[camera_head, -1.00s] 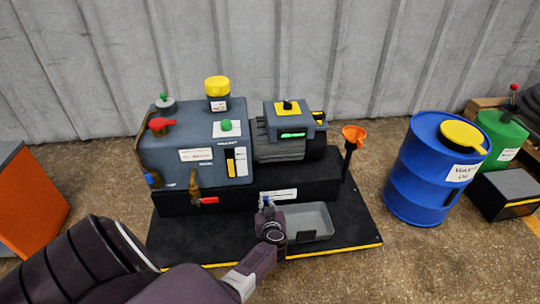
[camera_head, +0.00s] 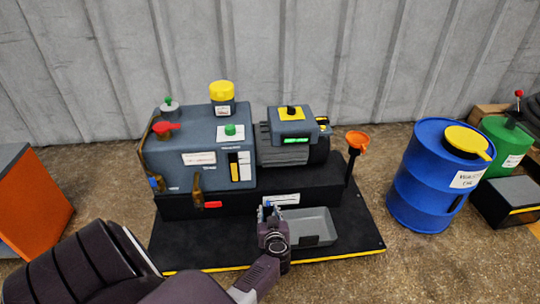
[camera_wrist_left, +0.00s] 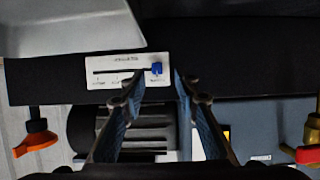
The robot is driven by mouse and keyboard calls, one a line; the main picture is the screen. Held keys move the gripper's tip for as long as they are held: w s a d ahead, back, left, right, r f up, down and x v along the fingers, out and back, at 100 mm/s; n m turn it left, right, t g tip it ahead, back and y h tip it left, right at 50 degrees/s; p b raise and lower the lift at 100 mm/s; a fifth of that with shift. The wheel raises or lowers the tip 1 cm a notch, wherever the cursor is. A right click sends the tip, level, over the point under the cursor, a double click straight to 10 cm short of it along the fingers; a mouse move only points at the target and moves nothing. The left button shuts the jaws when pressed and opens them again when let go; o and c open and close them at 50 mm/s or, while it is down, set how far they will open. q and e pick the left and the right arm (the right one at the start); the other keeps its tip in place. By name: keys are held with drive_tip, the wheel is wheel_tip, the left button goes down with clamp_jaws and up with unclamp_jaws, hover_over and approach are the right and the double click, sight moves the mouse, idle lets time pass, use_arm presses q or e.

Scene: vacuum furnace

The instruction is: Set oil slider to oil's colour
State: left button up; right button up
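The slider panel (camera_head: 283,199) is a white label on the front of the pump's black base. In the left wrist view, the panel (camera_wrist_left: 115,71) has a dark slot with small unreadable labels, and a blue slider knob (camera_wrist_left: 157,68) at the slot's right end there. My left gripper (camera_head: 270,208) is in front of the panel's left part. In the left wrist view its fingers (camera_wrist_left: 158,78) are apart, one on each side of the knob; I cannot tell if they touch it. The oil gauge (camera_head: 239,166) on the pump shows yellow, white and black strips. My right gripper is out of view.
A grey tray (camera_head: 318,222) lies right beside my left gripper. A red-handled tap (camera_head: 208,205) sticks out at the left. A blue barrel (camera_head: 427,175) stands further right.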

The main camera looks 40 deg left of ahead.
use_arm(q)
drive_tip(key=v, duration=0.9)
drive_tip(key=shift+s, duration=0.2)
